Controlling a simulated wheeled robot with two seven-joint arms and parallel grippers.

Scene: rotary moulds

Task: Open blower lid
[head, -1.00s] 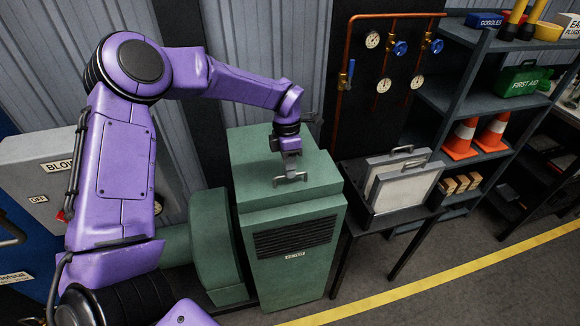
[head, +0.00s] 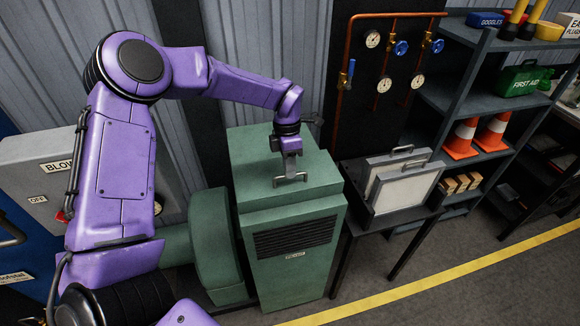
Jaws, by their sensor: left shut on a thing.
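The blower is a green cabinet (head: 293,262) with a dark louvred grille on its front. Its green lid (head: 255,160) lies flat on top and looks closed. A grey bar handle (head: 291,180) stands on the lid. My left gripper (head: 290,173) comes down from above and is shut on the handle; its fingers hide the handle's middle. My right gripper is not in view.
Two framed filter panels (head: 405,187) stand in a dark holder on a table right of the cabinet. Copper pipes with gauges (head: 383,85) and blue valves are behind. A shelf (head: 470,100) holds cones and a first aid case. A grey control box (head: 40,170) is at left.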

